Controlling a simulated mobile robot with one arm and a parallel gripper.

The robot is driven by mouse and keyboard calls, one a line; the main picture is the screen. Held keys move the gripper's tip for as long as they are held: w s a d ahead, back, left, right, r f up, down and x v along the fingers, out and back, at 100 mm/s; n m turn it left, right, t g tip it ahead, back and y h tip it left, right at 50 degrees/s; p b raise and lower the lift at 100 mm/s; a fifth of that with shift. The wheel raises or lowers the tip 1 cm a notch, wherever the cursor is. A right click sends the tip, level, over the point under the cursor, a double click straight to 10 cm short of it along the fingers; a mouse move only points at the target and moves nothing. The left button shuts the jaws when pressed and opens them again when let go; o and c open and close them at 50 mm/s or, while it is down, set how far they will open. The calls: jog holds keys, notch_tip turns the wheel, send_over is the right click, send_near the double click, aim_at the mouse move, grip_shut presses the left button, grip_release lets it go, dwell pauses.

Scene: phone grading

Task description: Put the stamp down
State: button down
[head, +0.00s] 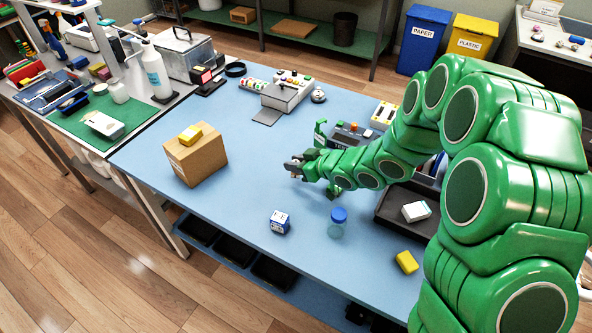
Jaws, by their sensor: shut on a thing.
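My green arm reaches in from the right over the blue table (250,190). My gripper (295,168) is near the middle of the table, with its grey fingers pointing left. It is shut on a small dark thing, seen only in part between the fingers, which fits the stamp. The fingers and the small size hide its shape. I cannot tell whether it touches the table top.
A blue-and-white cube (280,222), a blue-lidded jar (338,223) and another yellow block (407,262) stand in front. A metal device (285,93) stands behind.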

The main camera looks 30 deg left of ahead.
jog(key=shift+f, duration=1.6)
jog(key=shift+f, duration=0.15)
jog(key=c, duration=0.9)
grip_release()
jog(key=shift+o, duration=0.2)
jog(key=shift+r, duration=0.2)
jog(key=v, duration=1.2)
